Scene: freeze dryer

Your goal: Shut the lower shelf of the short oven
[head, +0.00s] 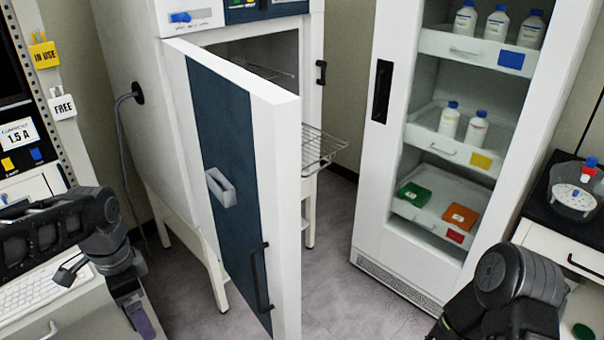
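The short white oven (179,110) stands at the back centre-left. Its white and dark blue door (225,140) is swung open towards me, with a black handle (259,278) low on its face. Behind the door's right edge a wire shelf (322,148) sticks out of the oven. The door hides the rest of this shelf and most of the chamber. Part of another rack (262,68) shows higher inside. Dark links of my left and right arms show at the lower left and lower right, apart from the oven.
A tall white cabinet (383,150) with bottles and coloured boxes on pull-out trays stands to the right. A bench with a keyboard (40,292) is at lower left, and a counter (545,212) at right. Grey floor (340,250) is clear between oven and cabinet.

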